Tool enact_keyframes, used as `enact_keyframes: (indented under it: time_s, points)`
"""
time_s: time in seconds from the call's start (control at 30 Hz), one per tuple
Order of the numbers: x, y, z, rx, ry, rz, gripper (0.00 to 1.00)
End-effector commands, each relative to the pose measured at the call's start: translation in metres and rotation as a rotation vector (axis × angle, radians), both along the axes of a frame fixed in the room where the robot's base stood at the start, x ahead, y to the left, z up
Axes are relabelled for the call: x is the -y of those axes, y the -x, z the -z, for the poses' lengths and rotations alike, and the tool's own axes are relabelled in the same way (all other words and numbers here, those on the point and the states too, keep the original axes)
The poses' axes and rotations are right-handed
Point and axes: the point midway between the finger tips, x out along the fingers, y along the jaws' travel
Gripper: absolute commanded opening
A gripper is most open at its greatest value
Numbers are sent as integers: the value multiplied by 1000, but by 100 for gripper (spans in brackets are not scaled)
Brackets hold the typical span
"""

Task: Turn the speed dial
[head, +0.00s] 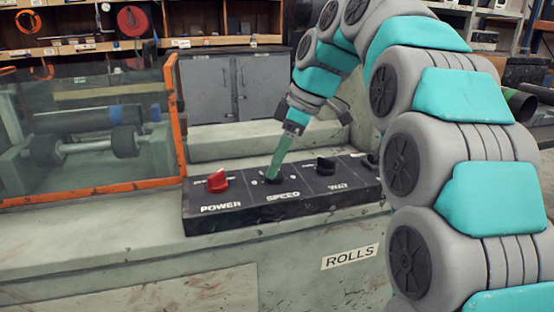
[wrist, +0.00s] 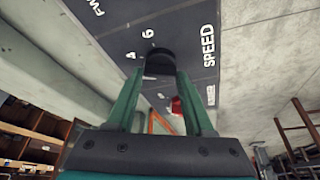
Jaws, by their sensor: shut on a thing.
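The black control panel (head: 285,194) sits on the machine's ledge, with knobs labelled POWER, SPEED and WAY. My gripper (head: 272,177) reaches down to the SPEED position in the head view. In the wrist view my gripper (wrist: 160,80) has its two green fingers on either side of the black speed dial (wrist: 160,62), shut on it. The fingers hide part of the dial in the head view, and its pointer setting cannot be read.
The red power knob (head: 218,181) is left of the speed dial, and the black WAY knob (head: 326,165) is to its right. An orange-framed clear guard (head: 172,110) stands at the left.

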Motion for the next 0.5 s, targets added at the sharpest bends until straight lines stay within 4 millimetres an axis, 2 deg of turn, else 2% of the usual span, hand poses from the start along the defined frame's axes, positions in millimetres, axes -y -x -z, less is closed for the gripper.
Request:
enact_keyframes:
  time_s: [0.07, 0.37, 0.5]
  points:
    - [0, 0, 0, 0, 0, 0, 35]
    - [0, 0, 0, 0, 0, 0, 2]
    - [0, 0, 0, 0, 0, 2, 0]
